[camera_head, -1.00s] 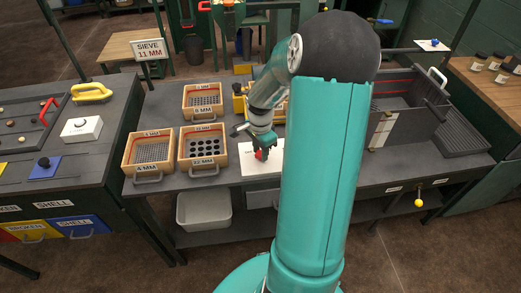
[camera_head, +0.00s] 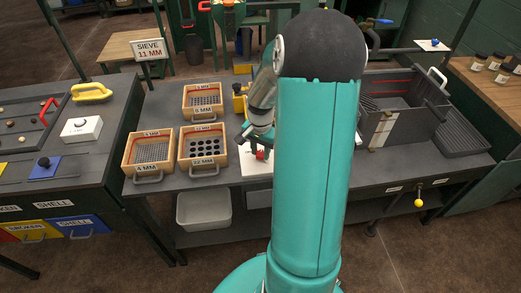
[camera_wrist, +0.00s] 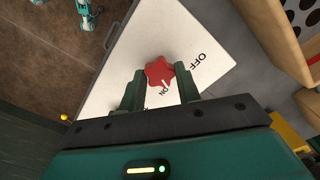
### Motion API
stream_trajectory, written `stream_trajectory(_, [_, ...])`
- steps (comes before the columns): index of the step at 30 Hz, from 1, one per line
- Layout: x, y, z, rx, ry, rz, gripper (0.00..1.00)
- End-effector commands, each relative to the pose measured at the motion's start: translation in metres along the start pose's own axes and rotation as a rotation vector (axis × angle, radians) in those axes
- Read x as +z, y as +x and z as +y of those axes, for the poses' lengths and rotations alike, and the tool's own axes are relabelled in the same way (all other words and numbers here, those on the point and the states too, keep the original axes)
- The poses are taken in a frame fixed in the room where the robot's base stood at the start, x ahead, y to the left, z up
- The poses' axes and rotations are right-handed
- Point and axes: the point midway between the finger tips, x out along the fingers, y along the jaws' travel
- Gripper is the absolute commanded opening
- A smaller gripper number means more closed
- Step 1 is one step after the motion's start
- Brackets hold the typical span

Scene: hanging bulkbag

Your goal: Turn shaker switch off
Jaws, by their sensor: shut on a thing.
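The shaker switch is a red knob (camera_wrist: 159,72) on a white plate (camera_wrist: 132,52) marked OFF and ON. In the wrist view its white pointer line points toward the ON label. My gripper (camera_wrist: 160,82) is shut on the red knob, with one finger on each side. In the head view the knob (camera_head: 262,155) shows as a small red spot on the white plate (camera_head: 256,170) at the bench's middle. My arm hides part of the plate and most of the gripper there.
Wooden sieve trays (camera_head: 202,146) stand left of the plate. A grey bin with a mesh chute (camera_head: 400,105) stands to the right. A yellow ball handle (camera_head: 419,202) hangs at the bench front. A white tub (camera_head: 204,212) sits below.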

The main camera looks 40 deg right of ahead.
Motion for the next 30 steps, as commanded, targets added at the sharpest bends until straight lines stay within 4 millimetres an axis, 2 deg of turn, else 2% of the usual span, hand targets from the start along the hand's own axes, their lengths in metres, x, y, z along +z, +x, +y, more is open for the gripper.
stream_trajectory(30, [-0.0007,-0.0007,-0.0001,0.0,-0.94,0.002,0.1])
